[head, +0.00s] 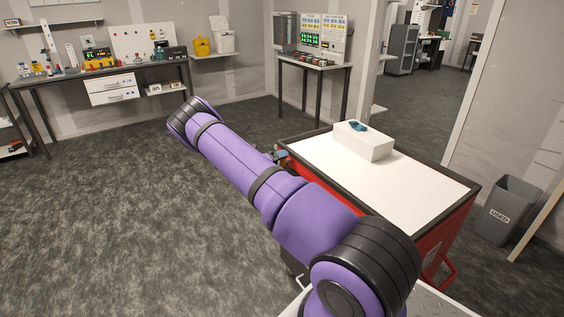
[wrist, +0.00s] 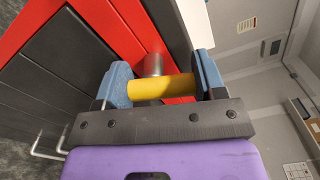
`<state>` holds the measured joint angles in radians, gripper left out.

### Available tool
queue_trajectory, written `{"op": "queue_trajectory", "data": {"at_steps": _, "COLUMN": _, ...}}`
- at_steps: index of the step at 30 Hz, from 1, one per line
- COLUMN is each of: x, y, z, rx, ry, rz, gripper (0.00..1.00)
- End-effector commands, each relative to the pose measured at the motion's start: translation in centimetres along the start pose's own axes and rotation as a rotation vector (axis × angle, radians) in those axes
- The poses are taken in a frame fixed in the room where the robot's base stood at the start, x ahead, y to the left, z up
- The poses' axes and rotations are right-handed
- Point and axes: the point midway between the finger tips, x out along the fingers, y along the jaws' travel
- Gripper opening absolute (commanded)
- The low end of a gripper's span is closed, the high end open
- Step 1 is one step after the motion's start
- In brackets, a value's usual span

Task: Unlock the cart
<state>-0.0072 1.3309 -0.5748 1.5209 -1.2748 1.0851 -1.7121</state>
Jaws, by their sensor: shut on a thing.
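The red cart (head: 400,188) stands right of centre in the head view, with a white top and a dark rim. In the wrist view its red frame and dark grey panels (wrist: 62,78) fill the left side. A yellow cylindrical grip (wrist: 160,87) sits at a grey metal stub (wrist: 153,64) by the red frame. My gripper (wrist: 163,79) is shut on the yellow grip, with a blue finger pad at each end. In the head view my purple arm reaches over the cart's near left edge and my gripper is mostly hidden there.
A white block (head: 372,147) with a small blue item (head: 357,126) on it stands on the cart top. A grey bin (head: 508,212) stands right of the cart, by a wall. Benches (head: 120,75) line the back wall. The carpet at left is clear.

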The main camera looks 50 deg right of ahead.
Motion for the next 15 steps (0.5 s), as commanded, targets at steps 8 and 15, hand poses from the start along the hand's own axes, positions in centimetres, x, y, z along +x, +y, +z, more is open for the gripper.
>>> {"op": "queue_trajectory", "data": {"at_steps": 8, "x": -0.09, "y": 0.25, "z": 0.26, "rx": -0.186, "ry": -0.002, "rz": 0.003, "gripper": 0.4}}
{"op": "queue_trajectory", "data": {"at_steps": 15, "x": -0.09, "y": 0.34, "z": 0.32, "rx": -0.276, "ry": -0.003, "rz": 0.002, "gripper": 0.4}}
